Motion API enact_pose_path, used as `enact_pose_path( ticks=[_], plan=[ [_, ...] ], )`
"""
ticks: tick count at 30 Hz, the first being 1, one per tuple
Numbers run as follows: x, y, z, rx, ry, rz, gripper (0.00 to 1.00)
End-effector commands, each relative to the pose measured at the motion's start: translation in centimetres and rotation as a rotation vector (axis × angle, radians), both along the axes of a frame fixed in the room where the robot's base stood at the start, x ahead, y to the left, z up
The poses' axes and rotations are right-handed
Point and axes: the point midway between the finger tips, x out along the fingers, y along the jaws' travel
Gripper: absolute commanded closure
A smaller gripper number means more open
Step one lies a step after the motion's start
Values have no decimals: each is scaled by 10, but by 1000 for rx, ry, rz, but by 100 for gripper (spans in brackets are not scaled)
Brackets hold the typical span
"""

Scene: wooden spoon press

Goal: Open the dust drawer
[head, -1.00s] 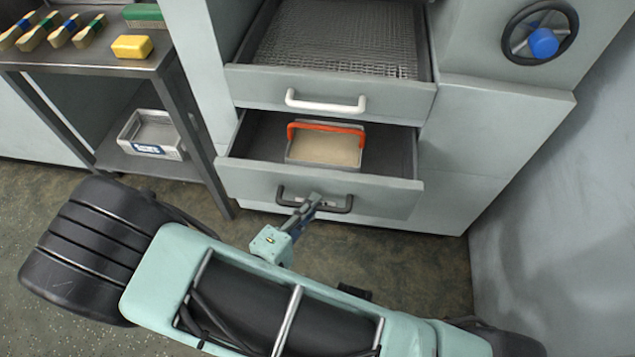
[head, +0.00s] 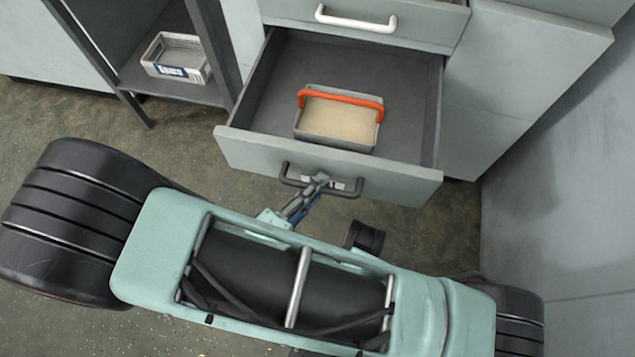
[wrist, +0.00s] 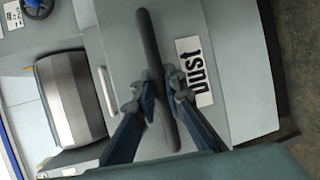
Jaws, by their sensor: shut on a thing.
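The dust drawer (head: 235,148) stands pulled well out of the grey cabinet in the head view. Its black bar handle is on the front, and the handle also shows in the wrist view (wrist: 150,50), beside a white label reading "DUST" (wrist: 195,72). My gripper (head: 319,182) is shut on the handle; in the wrist view its two fingers (wrist: 158,90) stand on either side of the bar. Inside the drawer sits a grey box with tan dust (head: 338,117) and an upright orange handle (head: 340,97).
An upper drawer with a white handle (head: 355,19) is above, its front only partly in view. A grey bin with a label (head: 176,58) stands on a low shelf at the left. A grey wall (head: 560,200) bounds the right.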

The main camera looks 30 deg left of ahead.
Motion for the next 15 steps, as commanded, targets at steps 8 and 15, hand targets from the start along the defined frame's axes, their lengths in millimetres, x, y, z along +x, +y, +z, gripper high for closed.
enact_pose_path(
  ticks=[8, 15],
  plan=[
    [-1, 0, 0, 0, 0, 2, 100],
    [0, 1, 0, 0, 0, 2, 82]
  ],
)
